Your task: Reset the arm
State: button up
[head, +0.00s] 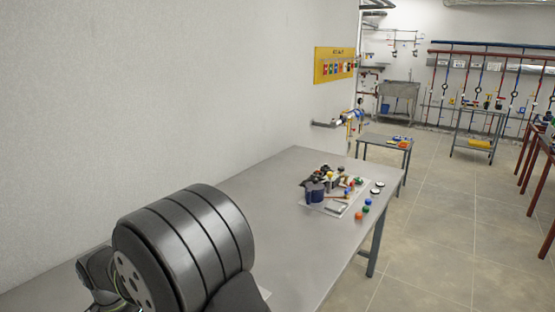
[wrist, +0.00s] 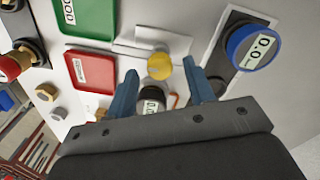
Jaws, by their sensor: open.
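My gripper (wrist: 160,92) shows in the wrist view with its two blue fingers apart. It is open, and nothing is clearly held between the fingers. A yellow round knob (wrist: 160,66) on a light panel (wrist: 201,45) lies beyond and between the fingertips. A dark round gauge with a white number face (wrist: 152,102) shows between the fingers, partly hidden by my gripper's body. In the head view a large dark rounded part of my own arm fills the lower left, and my gripper is not visible there.
The wrist view shows a blue-rimmed dial (wrist: 255,47), a green plate (wrist: 88,17), a red plate (wrist: 92,71) and a red knob (wrist: 14,66) around the gripper. In the head view a grey table (head: 273,200) carries a cluster of small parts (head: 333,187). Open floor (head: 435,230) lies right.

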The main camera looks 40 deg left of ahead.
jog(key=shift+f, duration=0.5)
notch_tip(320, 180, up, 17)
notch_tip(320, 180, down, 18)
jog(key=shift+d+r, duration=0.1)
jog(key=shift+r, duration=0.15)
jog(key=shift+r+n, duration=0.2)
jog(key=shift+n, duration=1.5)
jog(key=n, duration=1.3)
jog(key=shift+y, duration=0.4)
jog(key=shift+n, duration=0.3)
